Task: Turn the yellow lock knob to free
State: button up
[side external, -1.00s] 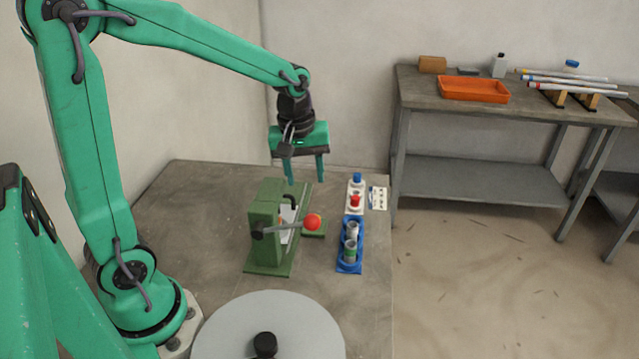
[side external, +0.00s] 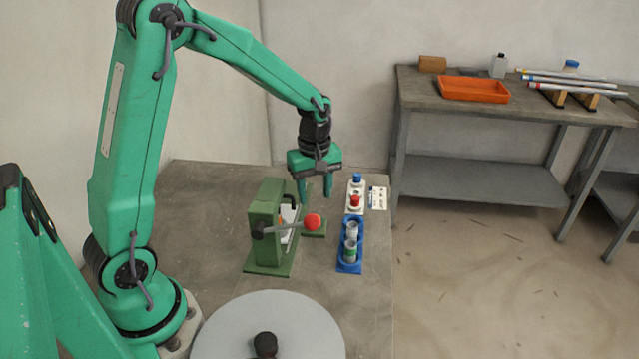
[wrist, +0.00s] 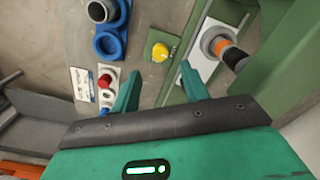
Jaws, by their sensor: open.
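The yellow lock knob (wrist: 160,52) shows in the wrist view on a small green plate (wrist: 151,40) beside the green frame jig (wrist: 240,14). I cannot tell which way the knob is turned. In the side view the jig (side external: 265,225) stands upright on the table, and I cannot make out the knob there. My gripper (side external: 315,200) is open and empty, fingers pointing down, above the far right part of the jig. In the wrist view the fingertips of my gripper (wrist: 159,70) lie either side of the knob's line, apart from it.
The jig's lever with a red ball (side external: 313,221) sticks out to the right. A blue holder (side external: 349,266) with cylinders and a white box with red and blue buttons (side external: 355,208) stand to the right. A grey round disc (side external: 235,325) is at the front.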

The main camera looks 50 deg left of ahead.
jog(key=shift+f, duration=3.5)
jog(key=shift+c, duration=0.3)
grip_shut()
